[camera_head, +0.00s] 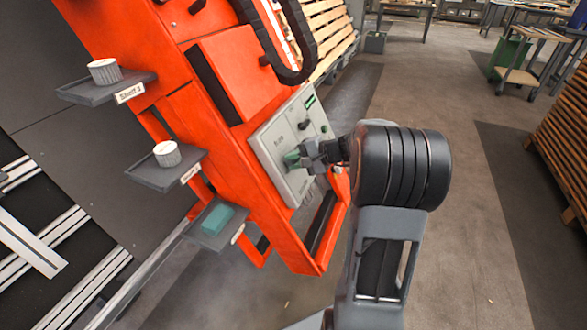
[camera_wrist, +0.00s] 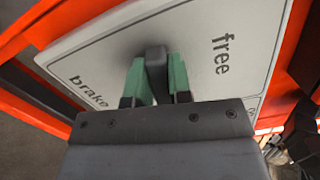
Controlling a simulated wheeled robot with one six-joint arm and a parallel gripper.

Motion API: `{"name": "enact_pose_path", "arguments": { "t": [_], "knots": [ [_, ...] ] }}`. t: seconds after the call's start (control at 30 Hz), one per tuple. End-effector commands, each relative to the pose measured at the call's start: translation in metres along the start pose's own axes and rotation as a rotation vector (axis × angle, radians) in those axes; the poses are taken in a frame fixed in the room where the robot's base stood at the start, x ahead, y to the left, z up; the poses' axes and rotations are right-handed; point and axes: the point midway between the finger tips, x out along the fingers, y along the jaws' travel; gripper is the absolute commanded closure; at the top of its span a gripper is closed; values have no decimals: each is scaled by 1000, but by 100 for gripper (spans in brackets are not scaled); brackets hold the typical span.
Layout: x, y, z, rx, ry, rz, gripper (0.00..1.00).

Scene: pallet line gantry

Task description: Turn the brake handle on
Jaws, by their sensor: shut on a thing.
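The brake handle (camera_wrist: 156,62) is a dark grey bar on a light grey panel (camera_wrist: 95,58). It shows in the wrist view between the words "brake" at left and "free" at right. I cannot tell which word it is set to. My gripper (camera_wrist: 157,82) has green finger pads closed on both sides of the handle. In the head view the panel (camera_head: 270,143) is on the orange gantry, and my gripper (camera_head: 296,158) reaches its lower part from the right. There my gripper mostly hides the handle.
The orange gantry frame (camera_head: 218,70) carries a black cable chain (camera_head: 293,70). Dark knobs (camera_head: 304,124) sit higher on the panel.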

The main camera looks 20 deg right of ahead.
Motion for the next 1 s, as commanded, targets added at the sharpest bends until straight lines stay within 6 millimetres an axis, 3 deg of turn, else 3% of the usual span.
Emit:
{"name": "enact_pose_path", "arguments": {
  "t": [0.4, 1.0],
  "knots": [
    [1, 6, 0, -181, -3, 21, 100],
    [0, 6, 0, -214, -4, 25, 100]
  ]
}}
